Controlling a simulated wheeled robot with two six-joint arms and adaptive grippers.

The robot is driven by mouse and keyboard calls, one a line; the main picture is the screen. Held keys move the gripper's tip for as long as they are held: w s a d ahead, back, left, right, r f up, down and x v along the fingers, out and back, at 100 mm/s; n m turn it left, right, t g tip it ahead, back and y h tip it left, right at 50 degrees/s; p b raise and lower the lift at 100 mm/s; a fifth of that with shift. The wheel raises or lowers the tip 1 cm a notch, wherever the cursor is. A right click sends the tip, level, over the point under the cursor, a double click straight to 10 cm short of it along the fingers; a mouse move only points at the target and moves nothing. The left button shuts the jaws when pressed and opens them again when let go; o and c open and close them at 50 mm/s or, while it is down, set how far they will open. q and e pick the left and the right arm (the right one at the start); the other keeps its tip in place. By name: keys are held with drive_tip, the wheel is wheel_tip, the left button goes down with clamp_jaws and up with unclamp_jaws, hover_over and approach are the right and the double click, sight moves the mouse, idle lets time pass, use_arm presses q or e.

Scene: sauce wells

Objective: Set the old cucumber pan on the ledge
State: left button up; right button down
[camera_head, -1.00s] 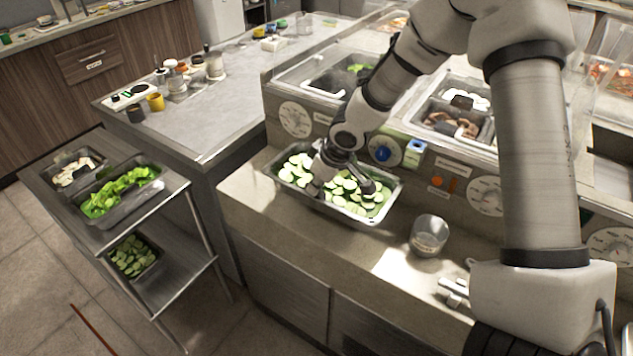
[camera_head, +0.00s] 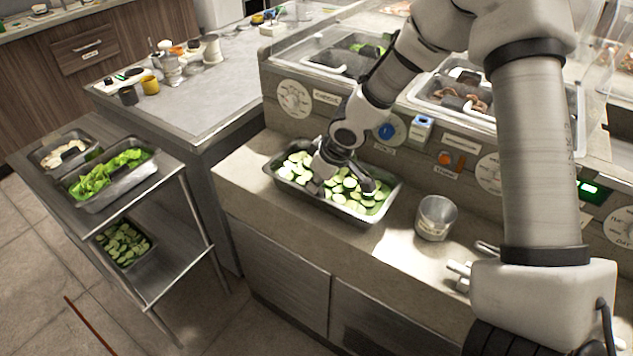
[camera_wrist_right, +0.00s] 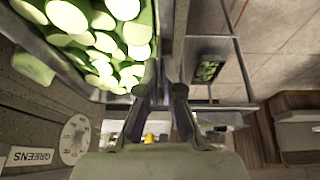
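The old cucumber pan (camera_head: 385,208) is a steel pan full of cucumber slices, over the ledge (camera_head: 240,195) in front of the wells. It looks level; I cannot tell whether its bottom touches the ledge. My right gripper (camera_head: 322,178) reaches down at the pan. In the right wrist view my right gripper (camera_wrist_right: 163,85) has its two fingers close together on the pan's wall, and the slices (camera_wrist_right: 95,50) lie to the left. The fingertips' contact is partly hidden. My left gripper is not in view.
A dial (camera_head: 293,97) is on the panel behind. Ledge left of the pan is clear.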

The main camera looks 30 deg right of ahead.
drive_tip(key=shift+f+b, duration=0.4)
drive_tip(key=shift+b, duration=0.1)
idle(0.4)
drive_tip(key=c, duration=1.2)
unclamp_jaws()
drive_tip(key=shift+c, duration=0.2)
drive_tip(key=shift+s, duration=0.1)
drive_tip(key=v, duration=1.2)
